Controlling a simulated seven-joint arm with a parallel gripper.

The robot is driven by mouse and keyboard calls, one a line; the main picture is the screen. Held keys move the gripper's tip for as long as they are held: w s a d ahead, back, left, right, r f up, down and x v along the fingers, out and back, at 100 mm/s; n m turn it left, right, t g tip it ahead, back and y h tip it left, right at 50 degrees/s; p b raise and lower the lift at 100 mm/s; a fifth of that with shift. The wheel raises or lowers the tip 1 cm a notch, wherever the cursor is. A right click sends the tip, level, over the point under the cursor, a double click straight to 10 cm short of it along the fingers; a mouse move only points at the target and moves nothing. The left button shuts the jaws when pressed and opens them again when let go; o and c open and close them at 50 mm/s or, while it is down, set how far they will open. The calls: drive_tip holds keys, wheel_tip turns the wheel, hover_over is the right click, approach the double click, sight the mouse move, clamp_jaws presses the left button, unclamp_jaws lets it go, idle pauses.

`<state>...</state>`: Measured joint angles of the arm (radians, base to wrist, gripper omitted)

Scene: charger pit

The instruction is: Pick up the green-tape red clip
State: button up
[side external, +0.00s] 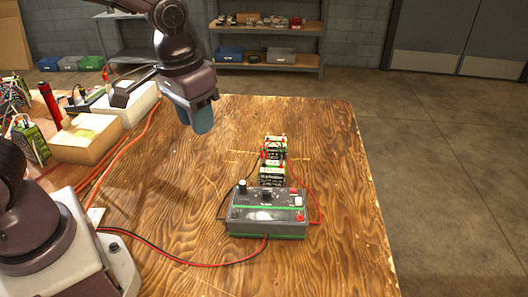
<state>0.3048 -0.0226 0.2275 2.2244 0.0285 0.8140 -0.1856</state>
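A grey charger box (268,222) with green trim, knobs and red parts on top sits on the wooden table. Two small dark and pale batteries stand behind it, a nearer one (271,177) and a farther one (275,148). Small red parts show around the farther battery, but they are too small to tell which is the green-tape red clip. A red wire (320,196) runs from the charger's right side up towards the batteries. My gripper (198,120), with blue fingertips, hangs above the table, up and left of the batteries, touching nothing. Its finger gap is not visible.
Cardboard-coloured boxes (88,138), a red cylinder (49,105) and a green-and-black battery-like block (31,142) crowd the left side. A red and black cable (195,264) crosses the front. The table (340,240) is clear right of the charger; shelves (265,68) stand behind.

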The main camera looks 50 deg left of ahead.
drive_tip(key=w+a+f+n+y, duration=0.1)
drive_tip(key=w+f+n+y, duration=0.25)
drive_tip(key=w+f, duration=0.55)
drive_tip(key=n+t, duration=0.2)
drive_tip(key=n, duration=0.3)
approach(264, 146)
drive_tip(key=x, duration=0.5)
drive_tip(key=shift+s+a+f, duration=0.1)
drive_tip(key=shift+a+f, duration=0.1)
drive_tip(key=shift+f, duration=0.1)
drive_tip(key=shift+x, duration=3.25)
drive_tip(key=shift+d, duration=0.15)
drive_tip(key=c, duration=0.5)
